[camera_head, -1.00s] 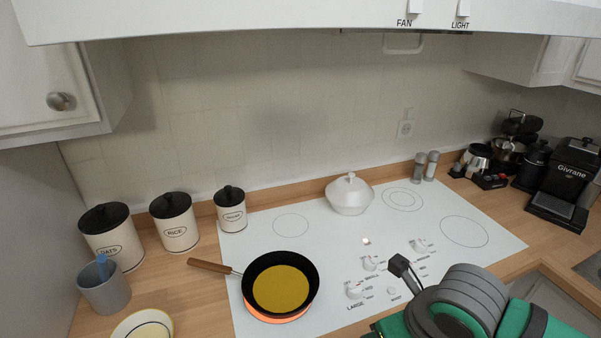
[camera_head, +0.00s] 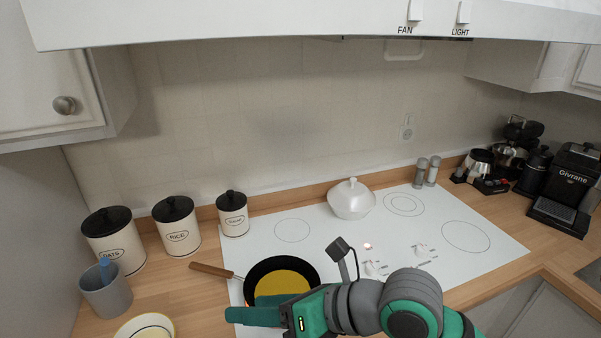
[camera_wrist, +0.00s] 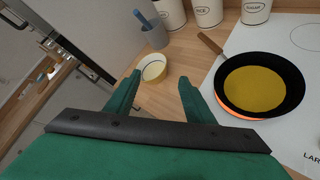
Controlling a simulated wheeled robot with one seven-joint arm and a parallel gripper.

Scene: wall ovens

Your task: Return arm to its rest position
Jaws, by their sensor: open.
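My arm reaches in from the lower right in the head view, with green and grey links. My gripper (camera_head: 250,309) is open and points left, across the front of the black frying pan (camera_head: 258,272), hiding its near part. In the wrist view my gripper (camera_wrist: 159,79) has its two green fingers spread with nothing between them. The pan (camera_wrist: 232,94) is right of the fingers there, with a yellow layer (camera_wrist: 256,88) inside. It stands on a glowing orange burner on the white cooktop (camera_head: 325,238).
A small yellow-and-white bowl (camera_wrist: 152,68) and a grey cup (camera_head: 108,294) holding a blue utensil stand at the left. Canisters (camera_head: 176,228) line the back. A white lidded pot (camera_head: 351,200) is on the cooktop. A coffee machine (camera_head: 568,186) is at the right. The range hood hangs above.

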